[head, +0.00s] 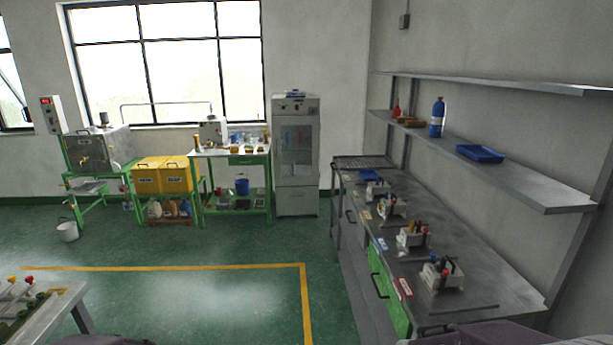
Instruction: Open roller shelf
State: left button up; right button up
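A dark unit with a slatted, roller-like top (362,162) stands at the far end of the right-hand workbench, and I take it to be the roller shelf. It is small and partly hidden by the bench, so I cannot tell whether it is open. A dark handle (351,216) shows on the bench front near it. The workbench (470,290) has a green front panel with a handle (379,285) nearer to me. Neither of my grippers is in view; only dark rounded parts, probably of my arms, show at the bottom edge.
Several tool holders stand along the workbench, under wall shelves (560,195) with a blue tray (480,153) and a blue bottle (437,118). A table corner (60,300) is at lower left. The middle floor is clear.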

aim_at(381, 162)
jog(key=i, duration=2.85)
jog(key=i+j+z, duration=0.1)
jog(key=i, duration=1.35)
jog(key=i+j, duration=0.1)
jog(key=i, duration=1.35)
